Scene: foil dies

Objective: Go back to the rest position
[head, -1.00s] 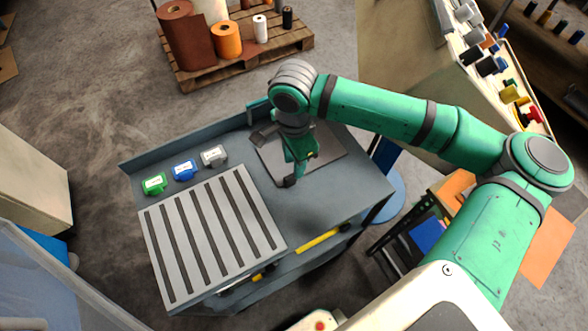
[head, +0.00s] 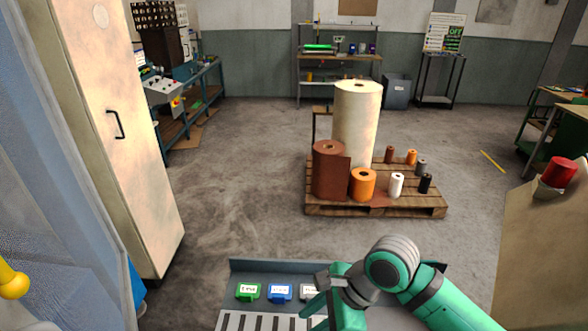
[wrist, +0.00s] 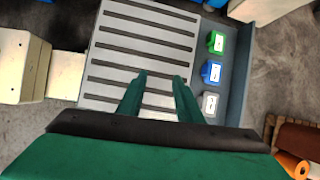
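My gripper (wrist: 158,85) is open in the wrist view, with two green fingers spread apart and nothing between them. It hangs above a grey slotted rack (wrist: 140,55) on the cart. In the head view my gripper (head: 318,298) shows at the bottom, over the cart (head: 265,268), partly hidden by my own wrist. Green (head: 248,291), blue (head: 280,292) and grey (head: 308,291) labelled blocks stand in a row along the cart's far side. They also show right of the rack in the wrist view.
A pallet (head: 340,208) with several rolls stands beyond the cart. A tall cabinet (head: 125,150) is at the left, and a tan surface with a red-topped button (head: 560,172) is at the right. The floor between cabinet and pallet is clear.

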